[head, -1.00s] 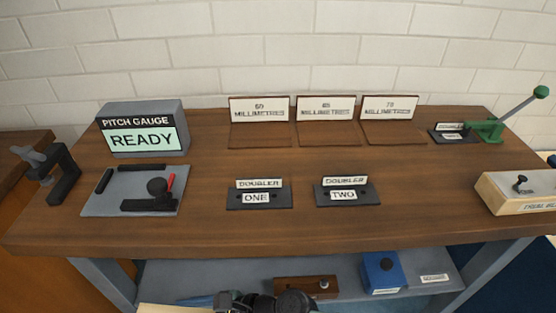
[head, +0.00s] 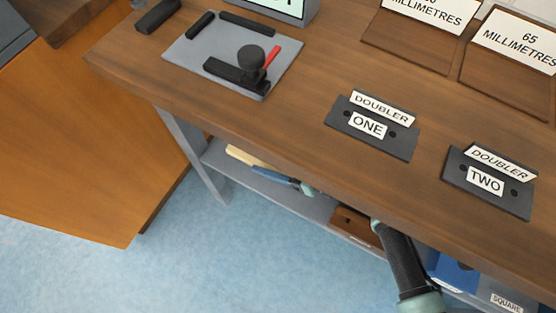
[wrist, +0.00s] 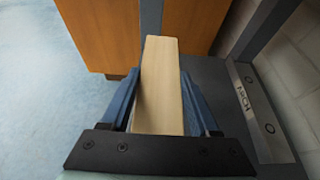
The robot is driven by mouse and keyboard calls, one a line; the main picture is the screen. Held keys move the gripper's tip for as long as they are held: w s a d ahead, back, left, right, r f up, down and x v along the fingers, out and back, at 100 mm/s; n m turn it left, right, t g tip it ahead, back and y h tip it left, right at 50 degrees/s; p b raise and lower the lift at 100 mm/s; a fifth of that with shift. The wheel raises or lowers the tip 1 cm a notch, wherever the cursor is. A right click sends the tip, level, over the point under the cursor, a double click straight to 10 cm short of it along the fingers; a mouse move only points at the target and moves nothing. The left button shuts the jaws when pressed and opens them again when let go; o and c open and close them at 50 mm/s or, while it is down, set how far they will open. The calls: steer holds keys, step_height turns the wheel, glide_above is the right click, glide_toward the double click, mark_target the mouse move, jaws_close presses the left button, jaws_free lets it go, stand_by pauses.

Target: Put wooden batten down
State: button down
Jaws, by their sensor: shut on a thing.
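The wooden batten (wrist: 160,85) is a pale, straight bar. It lies between the blue fingers of my gripper (wrist: 160,105) in the wrist view, and the gripper is shut on it. Its far end sticks out past the fingertips. In the head view the batten (head: 244,155) shows below the front edge of the bench, at the level of the lower grey shelf, with my blue-fingered gripper (head: 278,178) behind it. I cannot tell whether the batten touches the shelf. The bench top hides part of my arm.
The bench top (head: 300,118) overhangs the lower shelf (head: 225,160). A brown block (head: 350,222) and a blue box (head: 452,270) stand on that shelf. A plate marked ARCH (wrist: 255,110) is right of the batten. Grey fixture (head: 190,50) and doubler plates (head: 372,125) sit above.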

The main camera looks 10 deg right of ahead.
step_height(320, 180, down, 8)
steer(key=b, duration=0.3)
steer(key=shift+r+b, duration=0.2)
steer(key=shift+b, duration=0.15)
steer(key=shift+f, duration=0.2)
steer(key=shift+c, duration=0.6)
jaws_free()
steer(key=shift+s+d+r, duration=0.15)
steer(key=shift+d+r, duration=0.15)
steer(key=shift+r, duration=0.15)
steer(key=p+v, duration=0.4)
steer(key=v, duration=0.6)
steer(key=shift+s+d+r, duration=0.15)
steer(key=shift+d, duration=0.05)
steer(key=shift+s+d, duration=0.2)
steer(key=shift+d, duration=0.1)
